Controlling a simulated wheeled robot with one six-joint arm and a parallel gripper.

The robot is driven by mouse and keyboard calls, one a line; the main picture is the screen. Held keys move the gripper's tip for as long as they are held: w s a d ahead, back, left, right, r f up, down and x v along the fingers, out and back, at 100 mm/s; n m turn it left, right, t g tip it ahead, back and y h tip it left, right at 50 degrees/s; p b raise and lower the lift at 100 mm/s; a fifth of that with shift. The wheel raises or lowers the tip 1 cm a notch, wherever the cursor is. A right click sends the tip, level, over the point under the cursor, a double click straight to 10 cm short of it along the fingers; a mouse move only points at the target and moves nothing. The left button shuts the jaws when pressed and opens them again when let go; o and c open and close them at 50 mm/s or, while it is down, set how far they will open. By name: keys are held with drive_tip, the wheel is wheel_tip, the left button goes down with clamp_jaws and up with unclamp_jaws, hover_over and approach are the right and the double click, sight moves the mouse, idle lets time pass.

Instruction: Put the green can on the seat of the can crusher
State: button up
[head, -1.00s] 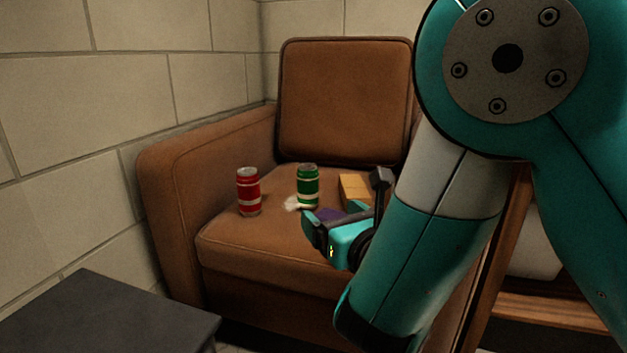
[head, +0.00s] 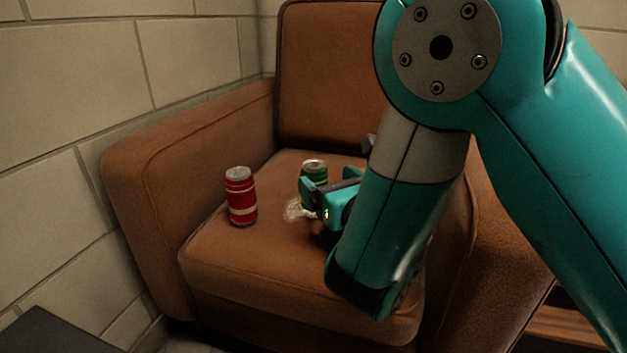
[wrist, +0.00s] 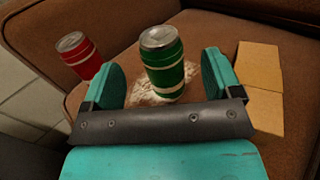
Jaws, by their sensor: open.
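The green can (wrist: 164,66) stands upright on the seat of a brown armchair. In the head view the green can (head: 315,170) is partly hidden behind my gripper (head: 335,192). In the wrist view my gripper (wrist: 162,80) is open, with one finger on each side of the green can and a gap on both sides. The can is not gripped. The can crusher is not visible in these frames.
A red can (head: 241,196) stands upright on the seat (head: 215,255), left of the green can. A tan box (wrist: 259,88) lies close to the right finger. The armchair's backrest and arms surround the seat.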

drive_tip(key=p+x, duration=0.4)
drive_tip(key=shift+w+r+p, duration=0.25)
drive_tip(key=shift+p, duration=0.15)
drive_tip(key=shift+w+a+f+p, duration=0.3)
drive_tip(key=shift+w+a+p, duration=0.1)
drive_tip(key=shift+w, duration=0.15)
drive_tip(key=c, duration=1.1)
drive_tip(key=shift+o, duration=0.2)
drive_tip(key=shift+r, duration=0.1)
wheel_tip(320, 180, up, 20)
drive_tip(key=p, duration=1.8)
